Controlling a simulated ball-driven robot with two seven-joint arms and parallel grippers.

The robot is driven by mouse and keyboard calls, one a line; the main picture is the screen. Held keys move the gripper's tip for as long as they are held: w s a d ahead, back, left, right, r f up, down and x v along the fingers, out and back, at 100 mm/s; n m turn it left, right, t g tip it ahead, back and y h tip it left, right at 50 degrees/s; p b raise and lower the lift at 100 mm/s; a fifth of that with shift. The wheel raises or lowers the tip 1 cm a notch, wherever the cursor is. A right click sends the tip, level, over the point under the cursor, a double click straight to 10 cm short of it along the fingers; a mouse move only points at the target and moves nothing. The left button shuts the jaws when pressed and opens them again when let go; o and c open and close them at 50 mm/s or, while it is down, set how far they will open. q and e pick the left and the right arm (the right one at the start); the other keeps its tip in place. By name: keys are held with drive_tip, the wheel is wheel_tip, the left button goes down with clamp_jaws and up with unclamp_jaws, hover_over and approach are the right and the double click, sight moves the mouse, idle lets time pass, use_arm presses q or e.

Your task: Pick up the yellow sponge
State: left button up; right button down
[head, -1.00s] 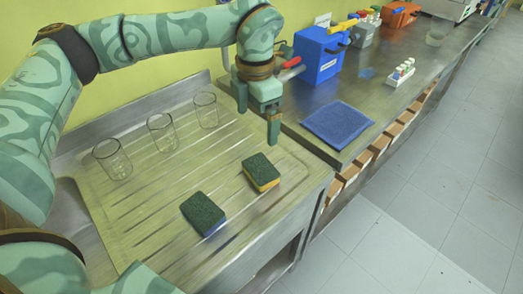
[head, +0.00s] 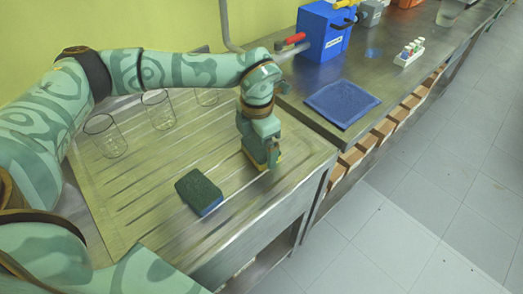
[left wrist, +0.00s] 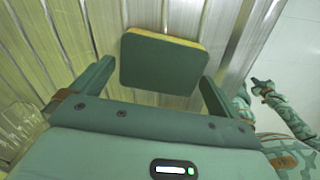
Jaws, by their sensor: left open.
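The yellow sponge, with a dark green top, lies on the ribbed drainboard. In the head view only a small part of the yellow sponge (head: 257,165) shows beneath my left gripper (head: 264,155). In the left wrist view the yellow sponge (left wrist: 160,62) shows its green face and a thin yellow edge. There my left gripper (left wrist: 157,76) is open, with one finger on each side of the sponge's near part. I cannot tell whether the fingers touch it. My right arm appears at the right of the left wrist view, too small to judge its jaws.
A second sponge, blue with a green top (head: 200,191), lies nearer on the drainboard (head: 150,200). Several glass beakers (head: 106,138) stand at the left and back. A blue mat (head: 342,103), a blue box (head: 323,35) and a vial rack (head: 409,53) are on the counter.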

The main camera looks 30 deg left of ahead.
use_arm(q)
drive_tip(key=shift+f, duration=0.5)
drive_tip(key=shift+r, duration=0.1)
drive_tip(key=c, duration=0.8)
